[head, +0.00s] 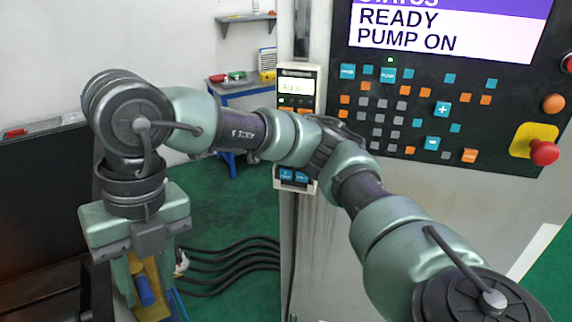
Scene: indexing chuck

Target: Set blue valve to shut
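My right arm comes in from the lower right, bends across the middle and reaches down at the lower left. My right gripper (140,262) points downward there. Its fingers are partly hidden by its own body and cut off near the bottom edge, so I cannot tell how far open they are. A small blue part (145,290), which may be the blue valve's handle, shows just below the gripper body, against a yellow piece (154,272). I cannot tell whether the fingers touch it, or what position the valve is in. My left gripper is not in view.
A machine control panel (425,165) reads "READY PUMP ON" and has a red stop button (544,152). A small keypad unit (297,85) hangs left of it. Black hoses (235,262) run along the green floor. A dark machine surface (45,200) stands at left. A blue table (240,88) is behind.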

